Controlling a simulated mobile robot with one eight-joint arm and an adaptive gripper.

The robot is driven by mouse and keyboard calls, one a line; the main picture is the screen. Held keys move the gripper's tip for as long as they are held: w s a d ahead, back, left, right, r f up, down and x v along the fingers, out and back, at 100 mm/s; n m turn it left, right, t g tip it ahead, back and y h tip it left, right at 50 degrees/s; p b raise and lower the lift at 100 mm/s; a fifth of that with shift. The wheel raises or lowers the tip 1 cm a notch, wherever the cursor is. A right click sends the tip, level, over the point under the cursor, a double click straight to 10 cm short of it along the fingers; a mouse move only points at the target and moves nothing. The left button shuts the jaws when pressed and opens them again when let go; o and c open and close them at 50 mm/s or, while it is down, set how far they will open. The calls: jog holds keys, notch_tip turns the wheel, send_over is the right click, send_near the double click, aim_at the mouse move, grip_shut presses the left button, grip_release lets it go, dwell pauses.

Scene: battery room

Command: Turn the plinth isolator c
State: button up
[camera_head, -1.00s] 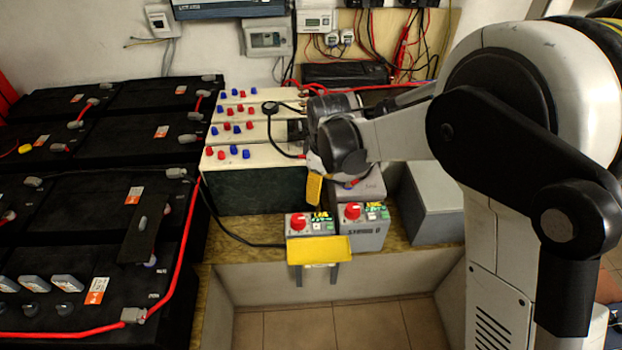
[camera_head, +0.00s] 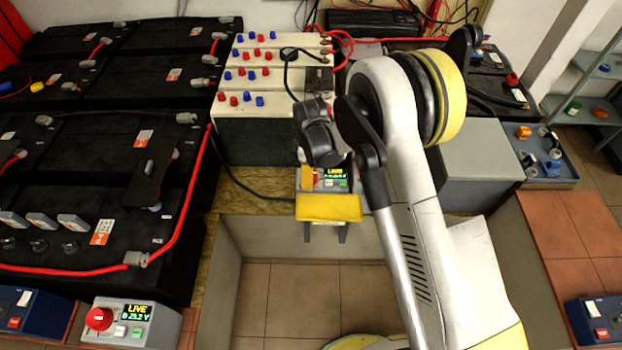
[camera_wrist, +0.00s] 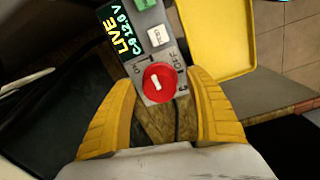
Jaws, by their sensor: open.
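A small grey isolator box (camera_head: 338,186) stands at the plinth's front edge in the head view, its display lit LIVE. My gripper (camera_head: 312,178) is above its left part and hides its knob there. In the wrist view the isolator's red round knob (camera_wrist: 158,82) with a short white mark shows clearly, beside the green LIVE display (camera_wrist: 118,35). The open yellow fingers of my gripper (camera_wrist: 160,78) stand on either side of the knob, with visible gaps; I cannot tell their height against it.
A yellow flap (camera_head: 328,207) hangs at the isolator's front. Another isolator with a red knob (camera_head: 99,318) is at the lower left. Black batteries (camera_head: 90,210) fill the left; white-topped batteries (camera_head: 262,130) stand behind. My arm hides the area right of the isolator.

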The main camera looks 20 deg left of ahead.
jog(key=shift+f, duration=0.6)
jog(key=c, duration=1.2)
jog(key=shift+m, duration=0.3)
jog(key=m, duration=0.3)
jog(key=shift+m, duration=0.3)
jog(key=m, duration=0.4)
jog(key=shift+s+m, duration=0.1)
jog(key=shift+m, duration=0.2)
jog(key=m, duration=0.4)
jog(key=shift+a, duration=0.1)
jog(key=shift+m, duration=2.5)
